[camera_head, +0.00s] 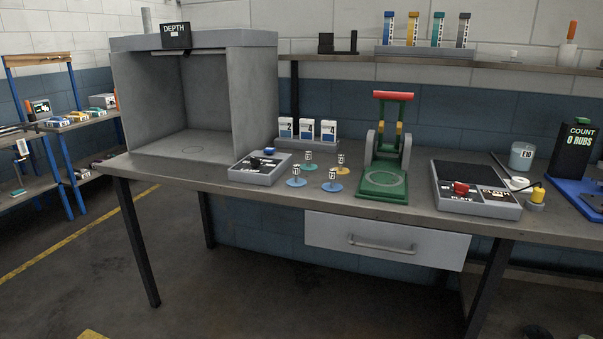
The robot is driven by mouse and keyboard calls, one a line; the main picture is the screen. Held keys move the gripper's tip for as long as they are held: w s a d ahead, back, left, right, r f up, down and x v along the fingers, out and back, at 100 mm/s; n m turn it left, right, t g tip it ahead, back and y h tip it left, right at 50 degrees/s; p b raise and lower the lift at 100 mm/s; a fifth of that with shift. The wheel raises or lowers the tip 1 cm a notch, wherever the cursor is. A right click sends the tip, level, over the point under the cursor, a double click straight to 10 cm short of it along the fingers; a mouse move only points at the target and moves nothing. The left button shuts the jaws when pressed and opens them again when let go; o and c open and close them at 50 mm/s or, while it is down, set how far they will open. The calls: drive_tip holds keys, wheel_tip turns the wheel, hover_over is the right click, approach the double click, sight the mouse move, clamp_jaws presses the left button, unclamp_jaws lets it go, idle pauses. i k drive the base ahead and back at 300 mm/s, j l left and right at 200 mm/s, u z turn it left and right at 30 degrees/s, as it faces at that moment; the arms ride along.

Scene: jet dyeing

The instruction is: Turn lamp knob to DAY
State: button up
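A small grey control box (246,172) sits on the workbench in front of the right side of a grey viewing booth (228,100). It carries a dark knob (257,163) and a blue button (269,151). The knob is likely the lamp knob, but its markings and pointer direction are too small to read. The booth is open at the front, with a dark sign reading DEPTH (175,35) on top. My gripper is not in view.
Several small labelled discs (332,187) lie right of the control box, with white cards (307,129) behind. Farther right are a green press (383,180) and a box with a red knob (475,203). The grey workbench (200,178) has open floor in front.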

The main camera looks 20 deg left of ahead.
sight(255, 162)
drive_tip(key=u, duration=1.25)
